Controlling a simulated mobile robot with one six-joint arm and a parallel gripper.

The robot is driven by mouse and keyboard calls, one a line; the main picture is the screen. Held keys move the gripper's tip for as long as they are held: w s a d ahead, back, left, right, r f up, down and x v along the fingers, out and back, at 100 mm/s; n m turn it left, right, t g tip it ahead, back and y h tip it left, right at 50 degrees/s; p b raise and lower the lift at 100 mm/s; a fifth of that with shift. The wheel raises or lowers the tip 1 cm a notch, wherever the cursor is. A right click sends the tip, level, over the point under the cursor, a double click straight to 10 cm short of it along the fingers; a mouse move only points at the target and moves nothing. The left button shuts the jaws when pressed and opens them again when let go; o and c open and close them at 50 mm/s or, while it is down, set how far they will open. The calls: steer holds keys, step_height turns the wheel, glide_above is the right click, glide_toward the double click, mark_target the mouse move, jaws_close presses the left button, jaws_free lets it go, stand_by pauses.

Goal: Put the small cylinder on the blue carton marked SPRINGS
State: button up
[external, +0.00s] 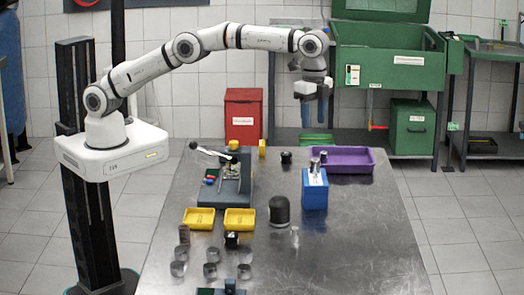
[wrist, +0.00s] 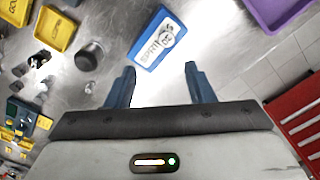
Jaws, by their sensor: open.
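The blue carton (external: 314,197) stands upright on the table, right of the middle. In the wrist view the carton (wrist: 145,54) shows its white SPRINGS label. Small metallic cylinder shapes (external: 313,165) show at the carton's top; a round silver end (wrist: 168,30) shows over the label in the wrist view. I cannot tell for sure which is the task's small cylinder. My gripper (external: 315,112) points down, well above and behind the carton. Its blue fingers (wrist: 160,70) are apart, with nothing between them.
A purple tray (external: 350,168) lies behind the carton on the right. A black rounded part (external: 279,212) stands left of it, with a small clear cylinder (external: 295,237) in front. Yellow trays (external: 240,228) and a fixture (external: 215,192) are further left. The table's right front is clear.

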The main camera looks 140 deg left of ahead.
steer(key=s+d+r+t, duration=0.1)
steer(key=s+d+r, duration=0.6)
steer(key=d, duration=0.2)
steer(key=s+d+r+t, duration=0.1)
steer(key=s+d+r, duration=0.5)
steer(key=s+d, duration=0.25)
steer(key=s+d+f, duration=0.3)
steer(key=s+d, duration=0.1)
steer(key=s, duration=0.5)
steer(key=s+d+f+t, duration=0.1)
steer(key=s+d, duration=0.3)
steer(key=s, duration=0.5)
steer(key=s+d+f, duration=0.4)
steer(key=s, duration=0.5)
steer(key=shift+d+f+t, duration=0.15)
steer(key=shift+f+t, duration=0.15)
step_height(320, 180, down, 3)
steer(key=shift+r+b, duration=0.1)
steer(key=shift+b, duration=1.15)
steer(key=shift+w, duration=0.1)
stand_by(1.7)
